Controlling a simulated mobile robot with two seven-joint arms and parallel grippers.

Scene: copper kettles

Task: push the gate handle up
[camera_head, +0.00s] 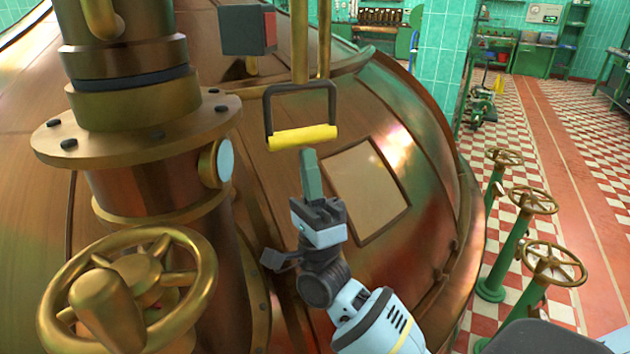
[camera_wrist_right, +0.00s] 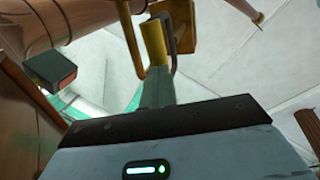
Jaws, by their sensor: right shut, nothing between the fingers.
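The gate handle (camera_head: 303,138) is a dark bracket with a yellow grip, in front of the copper kettle at the upper middle of the head view. In the right wrist view its yellow grip (camera_wrist_right: 154,42) shows just beyond my fingers. My right gripper (camera_head: 310,165) is shut and empty, with its greenish fingers pointing up right below the yellow grip. In the right wrist view the fingers (camera_wrist_right: 158,88) overlap the grip's lower end. I cannot tell whether they touch it. My left gripper is not in view.
The copper kettle (camera_head: 400,125) has a tan square panel (camera_head: 366,188) right of my gripper. A flanged copper column (camera_head: 140,130) and a brass handwheel (camera_head: 125,300) stand at left. A dark box with a red face (camera_head: 247,30) is above the handle. Green-posted valve wheels (camera_head: 535,200) stand at right.

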